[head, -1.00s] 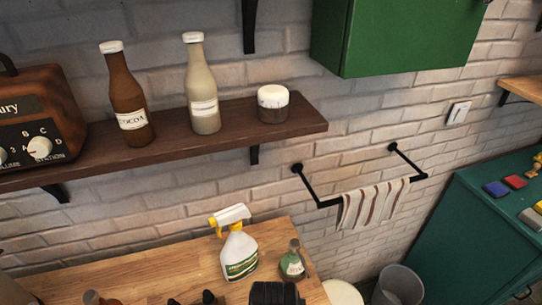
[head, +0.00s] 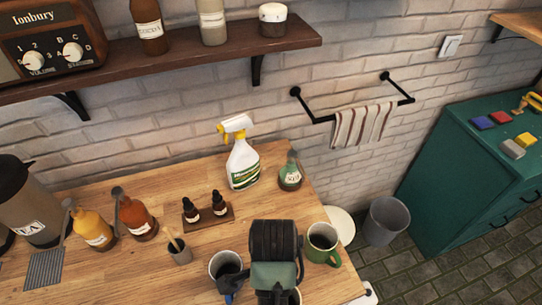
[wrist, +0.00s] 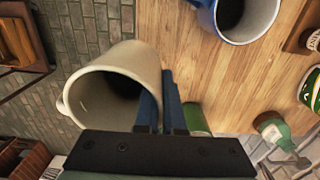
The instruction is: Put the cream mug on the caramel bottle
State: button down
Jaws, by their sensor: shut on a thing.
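The cream mug (wrist: 118,88) shows in the wrist view, tilted with its dark opening toward the camera and its handle at left. My gripper (wrist: 162,88) is shut on the mug's wall at the rim, with its blue fingers at the mug's right side. In the head view my wrist hides the fingers and most of the mug. Two pump bottles, one yellow (head: 93,230) and one orange-brown (head: 137,220), stand upright on the wooden counter, left of and apart from my gripper. Their labels are too small to read, so I cannot tell which is caramel.
A blue mug (head: 226,270) and a green mug (head: 322,243) flank my wrist. A spray bottle (head: 242,165), green bottle (head: 290,172), dropper tray (head: 208,217) and small cup (head: 179,252) stand on the counter (head: 170,185). A shelf (head: 180,52) is above.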

jog(key=n, duration=0.1)
jog(key=f+n+b, duration=0.1)
jog(key=n, duration=0.1)
jog(key=shift+f+n, duration=0.1)
jog(key=shift+n, duration=0.2)
jog(key=n, duration=0.2)
jog(key=f+n+b, duration=0.1)
jog(key=n, duration=0.1)
jog(key=w+f+n, duration=0.1)
jog(key=n, duration=0.1)
jog(key=shift+a+f+n+b, duration=0.15)
jog(key=shift+f+n+b, duration=0.1)
jog(key=shift+n+b, duration=0.1)
jog(key=n, duration=0.2)
jog(key=f+n, duration=0.1)
jog(key=n, duration=0.1)
jog(key=shift+w+b, duration=0.2)
jog(key=shift+b, duration=0.2)
